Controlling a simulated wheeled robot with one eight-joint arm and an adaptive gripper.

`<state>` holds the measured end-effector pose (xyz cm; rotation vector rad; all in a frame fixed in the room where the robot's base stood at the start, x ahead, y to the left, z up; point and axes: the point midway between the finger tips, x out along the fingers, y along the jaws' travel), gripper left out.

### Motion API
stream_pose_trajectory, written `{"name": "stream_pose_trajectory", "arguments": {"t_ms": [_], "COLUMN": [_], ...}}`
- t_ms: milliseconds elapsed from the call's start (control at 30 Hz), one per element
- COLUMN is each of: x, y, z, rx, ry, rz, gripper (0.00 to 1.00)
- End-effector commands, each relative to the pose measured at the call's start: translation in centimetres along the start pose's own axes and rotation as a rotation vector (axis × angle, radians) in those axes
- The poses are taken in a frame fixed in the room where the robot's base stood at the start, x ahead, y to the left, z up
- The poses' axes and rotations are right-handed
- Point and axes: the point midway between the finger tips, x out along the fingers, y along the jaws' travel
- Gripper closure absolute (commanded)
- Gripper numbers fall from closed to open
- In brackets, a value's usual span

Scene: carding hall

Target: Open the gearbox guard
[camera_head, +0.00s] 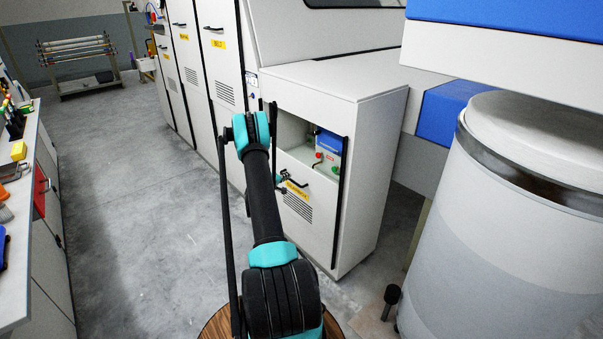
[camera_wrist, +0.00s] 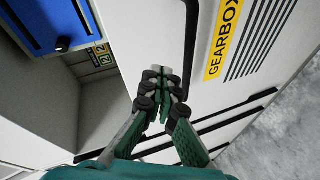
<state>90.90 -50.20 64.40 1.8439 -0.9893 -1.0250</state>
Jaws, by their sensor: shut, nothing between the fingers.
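The gearbox guard (camera_head: 318,222) is a pale panel low on the front of the white cabinet, with a yellow GEARBOX label (camera_wrist: 224,38), vents and a black bar handle (camera_wrist: 190,45). Above the guard the cabinet front is open, showing a blue box (camera_head: 328,142) and red and green parts inside. In the wrist view the opening lies to the left of the panel edge. My gripper (camera_wrist: 160,72) is shut and empty in front of the guard, close beside the handle. I cannot tell whether it touches the handle or panel. My arm hides part of the cabinet front in the head view.
Black rails (camera_head: 341,190) run along the guard's sides. A large white drum (camera_head: 480,220) stands at right. A workbench (camera_head: 22,225) with tools runs along the left edge. Tall cabinets (camera_head: 222,75) stand behind. The grey floor (camera_head: 130,200) between bench and cabinets is clear.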

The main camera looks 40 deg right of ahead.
Motion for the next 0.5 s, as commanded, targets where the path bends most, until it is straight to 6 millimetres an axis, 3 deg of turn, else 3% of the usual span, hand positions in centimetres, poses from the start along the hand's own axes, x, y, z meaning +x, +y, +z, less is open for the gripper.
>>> {"name": "stream_pose_trajectory", "arguments": {"t_ms": [33, 267, 500], "x": [0.0, -1.6, -5.4], "y": [2.0, 9.6, 16.0], "z": [-0.2, -0.1, 0.8], "rx": [0.102, 0.624, 1.09], "ry": [-0.038, -0.25, -0.483], "rz": [-0.019, -0.083, -0.081], "gripper": [1.0, 1.0, 1.0]}}
